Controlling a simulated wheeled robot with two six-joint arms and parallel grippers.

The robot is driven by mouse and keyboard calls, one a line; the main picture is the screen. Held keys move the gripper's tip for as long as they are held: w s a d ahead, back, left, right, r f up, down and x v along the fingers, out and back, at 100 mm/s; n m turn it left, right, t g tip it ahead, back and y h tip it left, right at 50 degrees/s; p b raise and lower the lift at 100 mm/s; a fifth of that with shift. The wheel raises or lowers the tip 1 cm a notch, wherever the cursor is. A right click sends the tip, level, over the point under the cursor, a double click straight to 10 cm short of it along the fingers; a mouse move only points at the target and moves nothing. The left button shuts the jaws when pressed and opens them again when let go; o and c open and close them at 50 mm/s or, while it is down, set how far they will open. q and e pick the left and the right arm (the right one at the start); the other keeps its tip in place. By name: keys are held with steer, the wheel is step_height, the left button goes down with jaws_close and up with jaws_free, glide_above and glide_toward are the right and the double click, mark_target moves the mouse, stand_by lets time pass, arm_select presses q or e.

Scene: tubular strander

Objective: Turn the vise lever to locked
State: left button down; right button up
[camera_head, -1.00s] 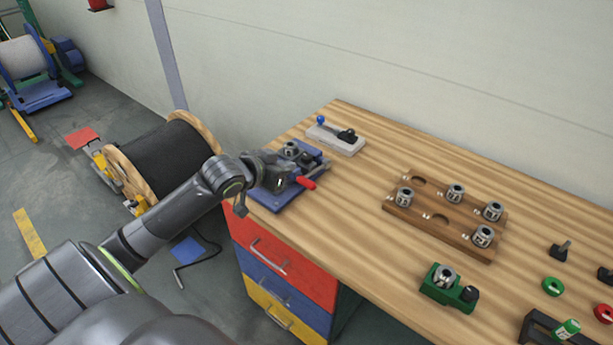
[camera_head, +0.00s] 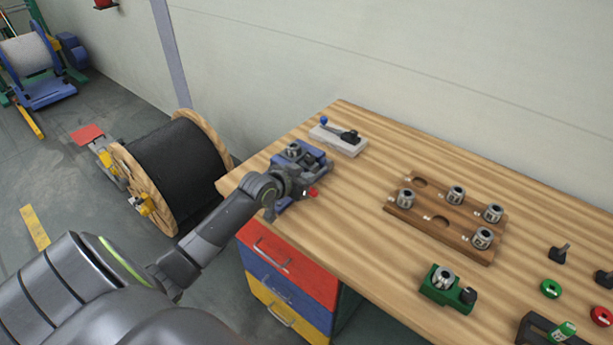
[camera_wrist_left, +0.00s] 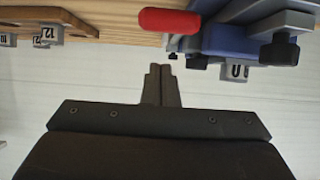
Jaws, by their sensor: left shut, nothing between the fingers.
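The blue and grey vise (camera_head: 286,158) stands at the left end of the wooden bench, with a round metal part in it. Its lever has a red handle (camera_head: 312,191), partly hidden behind my left gripper (camera_head: 304,188) in the head view. In the left wrist view the red handle (camera_wrist_left: 182,21) lies across the top, close to the shut fingertips (camera_wrist_left: 163,70); a small gap shows between them. The vise body (camera_wrist_left: 235,38) shows to its right. My left gripper is shut and empty. My right gripper is not in view.
A grey block with a blue-knobbed lever (camera_head: 338,139) sits behind the vise. A wooden rack (camera_head: 440,225) with several metal parts lies to the right, and a green fixture (camera_head: 446,290) is nearer. Bare bench top lies between the vise and the rack.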

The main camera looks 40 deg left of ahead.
arm_select(q)
steer(key=f+b, duration=0.1)
steer(key=f+t+b, duration=0.1)
steer(key=b, duration=0.1)
steer(key=shift+s+f, duration=0.2)
steer(key=shift+s, duration=0.15)
steer(key=shift+s+f+b, duration=0.1)
steer(key=shift+f+b, duration=0.2)
steer(key=shift+s+f, duration=0.15)
steer(key=shift+f, duration=0.05)
steer(key=shift+f, duration=0.1)
